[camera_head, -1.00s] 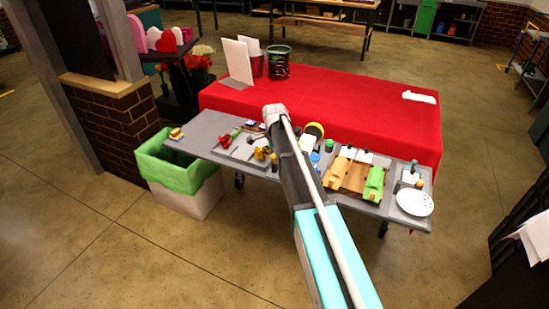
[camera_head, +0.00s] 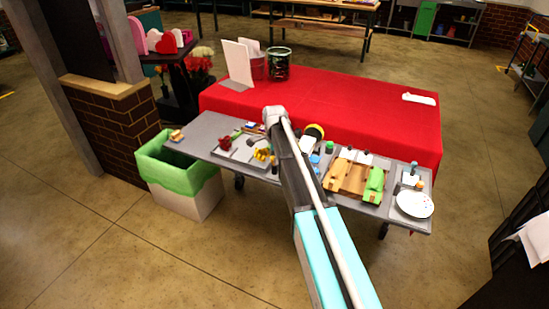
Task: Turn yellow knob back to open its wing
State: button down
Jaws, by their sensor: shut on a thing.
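On the grey table stands a wooden stand (camera_head: 351,181) with a tan-yellow block (camera_head: 337,173) at its left and a green block (camera_head: 375,184) at its right. Small dark knob-like tops show behind the stand. A small yellow-orange piece (camera_head: 420,184) is near the right end, too small to identify. I cannot tell which piece is the yellow knob or whether its wing is open. My arm crosses the middle of the view, and my gripper does not show; it seems hidden by the arm.
A red-covered table (camera_head: 330,95) stands behind the grey table (camera_head: 210,128). A white plate (camera_head: 415,204) lies at the right end. A bin with a green liner (camera_head: 172,176) stands at the left. A yellow-and-black round thing (camera_head: 316,131) is beside my arm.

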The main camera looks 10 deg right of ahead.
jog(key=shift+n, duration=0.3)
jog(key=n, duration=0.3)
jog(key=shift+n, duration=0.3)
jog(key=n, duration=0.4)
jog(key=shift+n, duration=0.3)
jog(key=n, duration=0.9)
jog(key=shift+c, duration=1.5)
grip_release()
